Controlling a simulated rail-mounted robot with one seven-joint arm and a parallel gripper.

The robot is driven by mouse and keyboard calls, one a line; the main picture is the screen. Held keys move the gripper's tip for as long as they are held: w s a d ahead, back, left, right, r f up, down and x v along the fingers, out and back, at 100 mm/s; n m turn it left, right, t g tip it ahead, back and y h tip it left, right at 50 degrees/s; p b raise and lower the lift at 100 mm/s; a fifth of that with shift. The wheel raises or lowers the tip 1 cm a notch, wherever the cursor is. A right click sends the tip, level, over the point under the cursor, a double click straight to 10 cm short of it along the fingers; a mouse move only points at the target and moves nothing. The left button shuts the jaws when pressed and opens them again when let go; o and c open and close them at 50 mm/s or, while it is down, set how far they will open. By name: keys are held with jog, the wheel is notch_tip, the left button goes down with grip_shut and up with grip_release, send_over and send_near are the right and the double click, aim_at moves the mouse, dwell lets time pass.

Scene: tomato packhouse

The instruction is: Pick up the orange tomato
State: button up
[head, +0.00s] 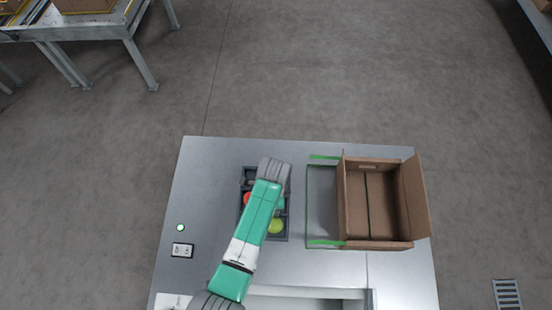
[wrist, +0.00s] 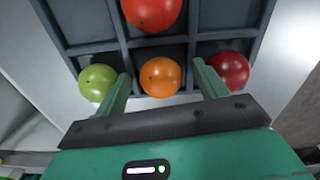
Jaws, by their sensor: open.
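The orange tomato (wrist: 160,77) sits in a compartment of the dark grey tray (wrist: 191,53). In the wrist view it lies between the two green fingers of my gripper (wrist: 162,70), which is open, with a finger to each side and nothing held. I cannot tell whether either finger touches it. In the head view my arm hides the orange tomato and the fingers; part of the tray (head: 243,226) shows beside the arm.
A green tomato (wrist: 98,82) is left of the fingers, a dark red one (wrist: 230,70) right, and a red-orange one (wrist: 152,12) beyond. In the head view, an open cardboard box (head: 418,195) stands right of the tray on the metal worktop (head: 205,205).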

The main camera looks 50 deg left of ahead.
jog(key=c, duration=0.9)
jog(key=shift+r, duration=0.1)
notch_tip(320, 180, up, 10)
jog(key=p, duration=0.4)
